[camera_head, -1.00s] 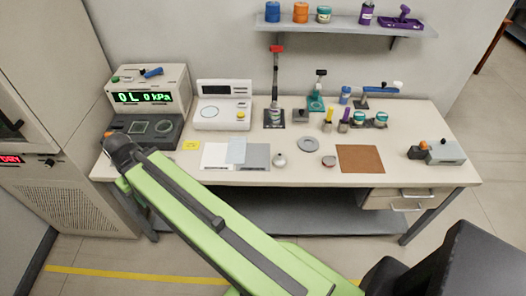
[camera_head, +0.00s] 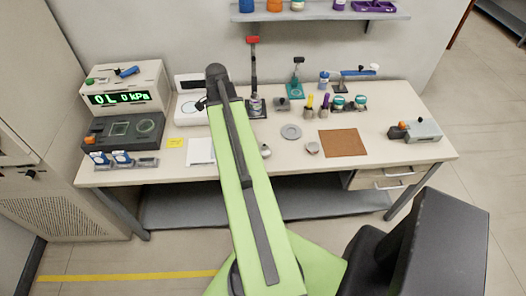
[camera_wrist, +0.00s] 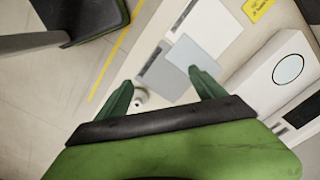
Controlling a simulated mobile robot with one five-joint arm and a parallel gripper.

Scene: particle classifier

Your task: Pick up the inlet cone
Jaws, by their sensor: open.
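I cannot tell for certain which piece is the inlet cone. A small silver round piece (camera_head: 266,151) sits near the table's front edge, just right of my arm in the head view; it may be the cone. A pale knobbed piece (camera_wrist: 140,97) shows in the wrist view beside the left finger, partly hidden by it, and may be the same piece. My gripper (camera_wrist: 161,79) is open and empty, with its two green fingers spread above the table. In the head view my green arm hides the gripper and part of the table.
A flat ring (camera_head: 291,132), a small round dish (camera_head: 312,148) and a brown mat (camera_head: 343,143) lie to the right. Several upright tools and jars stand behind. A white scale (camera_wrist: 290,72) and a yellow note (camera_wrist: 258,9) show in the wrist view. A pressure readout box (camera_head: 124,92) stands left.

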